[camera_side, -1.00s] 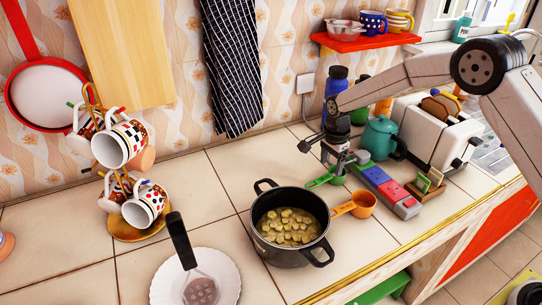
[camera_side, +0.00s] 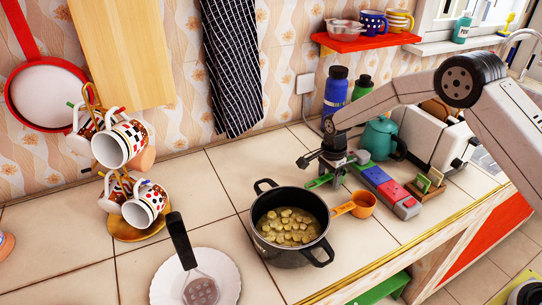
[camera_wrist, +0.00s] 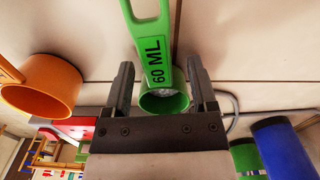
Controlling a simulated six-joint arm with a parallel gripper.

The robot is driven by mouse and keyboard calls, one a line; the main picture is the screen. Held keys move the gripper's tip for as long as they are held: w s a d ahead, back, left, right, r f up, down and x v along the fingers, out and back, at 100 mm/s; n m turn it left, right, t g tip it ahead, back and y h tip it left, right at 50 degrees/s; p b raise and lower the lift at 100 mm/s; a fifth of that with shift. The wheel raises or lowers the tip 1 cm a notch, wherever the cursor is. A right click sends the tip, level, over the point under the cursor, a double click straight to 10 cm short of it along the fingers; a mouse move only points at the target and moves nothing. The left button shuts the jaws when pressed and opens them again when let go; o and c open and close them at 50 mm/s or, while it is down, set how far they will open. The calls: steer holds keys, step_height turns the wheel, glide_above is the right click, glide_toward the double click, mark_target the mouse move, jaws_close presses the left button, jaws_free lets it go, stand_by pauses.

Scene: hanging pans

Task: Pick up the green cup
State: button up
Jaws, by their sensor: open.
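The green cup (camera_wrist: 162,90) is a measuring cup marked "60 ML". In the wrist view, its handle points up the picture and its bowl lies between the fingers of my gripper (camera_wrist: 160,68). The fingers are open, one on each side of it, with a visible gap. In the side view, the green handle (camera_side: 319,182) shows just below my gripper (camera_side: 322,170), left of the blue and red pieces. My gripper and wrist hide most of the bowl there.
An orange cup (camera_side: 363,204) and a black pot (camera_side: 290,228) stand in front. A teal kettle (camera_side: 378,138), a blue bottle (camera_side: 336,92) and a toaster (camera_side: 430,137) stand behind and to the right. Counter tiles left of the gripper are clear.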

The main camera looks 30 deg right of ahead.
jaws_close()
steer(key=shift+r, duration=0.1)
stand_by(0.4)
steer(key=shift+r, duration=0.7)
steer(key=s+r, duration=1.1)
steer(key=s, duration=0.3)
steer(key=shift+d+r, duration=0.2)
steer(key=shift+d, duration=0.05)
